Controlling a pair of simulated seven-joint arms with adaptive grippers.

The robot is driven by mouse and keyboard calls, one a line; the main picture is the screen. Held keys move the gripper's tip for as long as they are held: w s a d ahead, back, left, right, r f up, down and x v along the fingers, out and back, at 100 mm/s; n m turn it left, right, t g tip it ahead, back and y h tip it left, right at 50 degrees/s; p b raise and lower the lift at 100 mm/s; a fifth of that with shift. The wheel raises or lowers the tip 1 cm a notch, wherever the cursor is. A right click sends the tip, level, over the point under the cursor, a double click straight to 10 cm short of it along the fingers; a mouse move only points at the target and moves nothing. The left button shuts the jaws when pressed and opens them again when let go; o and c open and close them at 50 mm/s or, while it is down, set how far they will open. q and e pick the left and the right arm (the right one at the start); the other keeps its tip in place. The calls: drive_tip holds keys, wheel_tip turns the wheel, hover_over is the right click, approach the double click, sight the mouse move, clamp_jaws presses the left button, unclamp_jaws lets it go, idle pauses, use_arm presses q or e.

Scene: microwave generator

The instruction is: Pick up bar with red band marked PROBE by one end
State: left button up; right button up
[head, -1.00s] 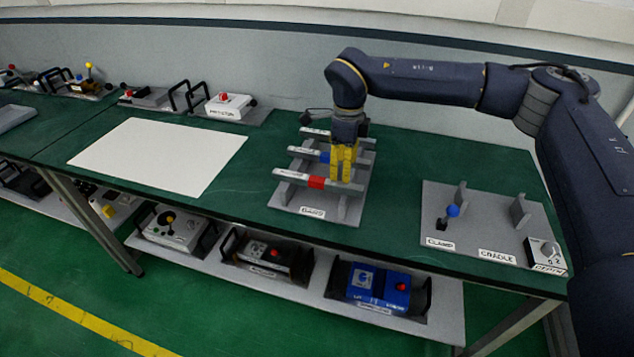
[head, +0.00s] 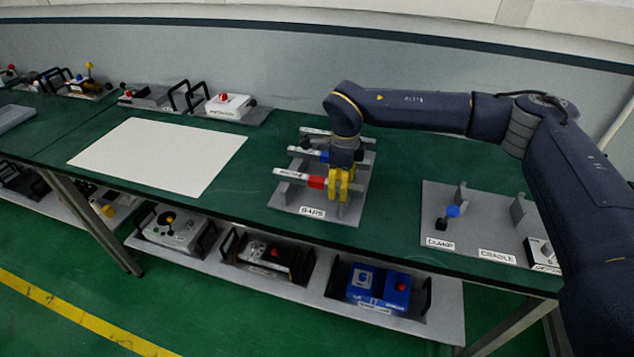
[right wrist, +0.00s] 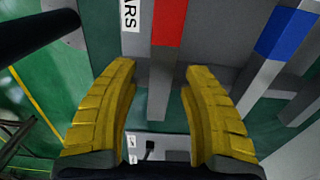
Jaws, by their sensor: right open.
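The bar with the red band (head: 317,182) lies across the front of the grey rack in the head view. Its white label is too small to read surely. In the right wrist view the red band (right wrist: 170,22) is at the top, and the bar's grey end runs down between my fingers. My right gripper (head: 341,190) is at the bar's right end, right of the band. In the right wrist view my right gripper (right wrist: 160,72) is open, with one yellow finger on each side of the bar, apart from it. My left gripper is not in view.
A bar with a blue band (head: 324,156) lies just behind, close to my right gripper; it also shows in the wrist view (right wrist: 285,33). Another bar lies at the rack's back. A cradle plate (head: 480,225) stands to the right. A white sheet (head: 160,155) lies left.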

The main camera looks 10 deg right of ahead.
drive_tip(key=shift+o, duration=0.3)
clamp_jaws()
drive_tip(key=shift+r, duration=0.15)
